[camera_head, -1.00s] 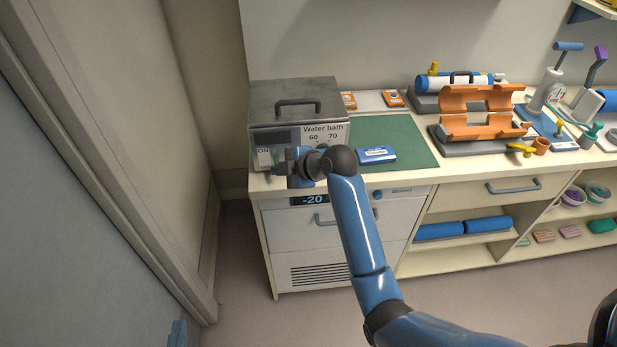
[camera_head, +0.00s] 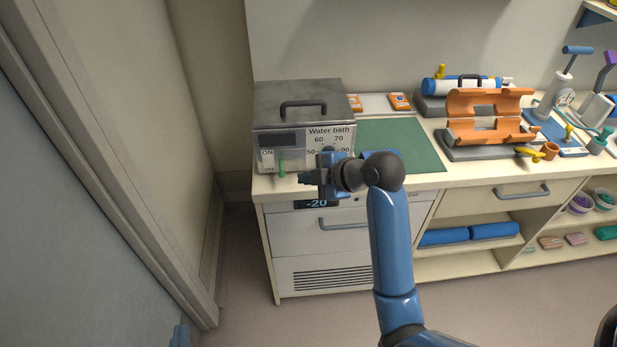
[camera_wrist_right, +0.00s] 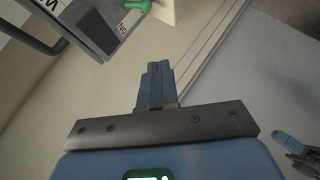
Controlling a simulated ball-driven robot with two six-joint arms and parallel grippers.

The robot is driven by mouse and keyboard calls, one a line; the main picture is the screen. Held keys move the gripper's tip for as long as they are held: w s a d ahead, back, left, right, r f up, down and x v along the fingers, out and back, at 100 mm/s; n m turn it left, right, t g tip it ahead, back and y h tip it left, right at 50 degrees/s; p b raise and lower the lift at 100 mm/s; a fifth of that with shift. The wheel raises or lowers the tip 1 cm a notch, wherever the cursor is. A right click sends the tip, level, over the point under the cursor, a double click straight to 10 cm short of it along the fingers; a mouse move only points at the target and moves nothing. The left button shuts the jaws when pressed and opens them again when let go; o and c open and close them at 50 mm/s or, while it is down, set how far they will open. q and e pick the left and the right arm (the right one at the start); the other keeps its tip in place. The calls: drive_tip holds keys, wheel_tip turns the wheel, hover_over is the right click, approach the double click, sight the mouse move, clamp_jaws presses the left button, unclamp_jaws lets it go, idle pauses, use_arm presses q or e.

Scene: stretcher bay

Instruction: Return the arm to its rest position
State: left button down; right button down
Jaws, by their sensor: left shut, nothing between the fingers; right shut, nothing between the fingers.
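My right gripper (camera_head: 305,178) is shut and empty in front of the counter edge, just right of the water bath's green switch lever (camera_head: 281,168). In the right wrist view its blue fingers (camera_wrist_right: 155,75) are together with nothing between them. The grey water bath (camera_head: 300,108) stands on the counter's left end, lid on. The lever hangs down from its front by the ON/OFF marks and also shows in the right wrist view (camera_wrist_right: 138,5), apart from the fingers. My left gripper (camera_head: 180,335) barely shows at the bottom left; it also shows at the right wrist view's right edge (camera_wrist_right: 297,146), shut.
A green mat (camera_head: 412,145) lies right of the bath. An orange open holder (camera_head: 487,125) stands further right. The floor (camera_head: 245,305) in front is clear.

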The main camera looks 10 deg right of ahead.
drive_tip(key=shift+s+d+r, duration=0.1)
idle(0.3)
drive_tip(key=w+d+r+m+t, duration=0.1)
drive_tip(key=w+r+m+t, duration=0.4)
drive_tip(key=r+m, duration=0.1)
drive_tip(key=s+d+f+m+t+h, duration=0.35)
drive_tip(key=s+d+m+t, duration=0.3)
drive_tip(key=d+m, duration=0.3)
drive_tip(key=s+d+f+m+h, duration=0.1)
drive_tip(key=s+f, duration=0.3)
drive_tip(key=s, duration=0.5)
drive_tip(key=s+d+f+m+g+h, duration=0.1)
drive_tip(key=s+f, duration=0.3)
drive_tip(key=s, duration=0.5)
drive_tip(key=s+d+f+m+h, duration=0.2)
drive_tip(key=s+f, duration=0.3)
drive_tip(key=s, duration=0.4)
drive_tip(key=shift+s+d+m, duration=0.25)
drive_tip(key=shift+d+m, duration=0.4)
drive_tip(key=shift+d, duration=0.1)
drive_tip(key=shift+f, duration=0.1)
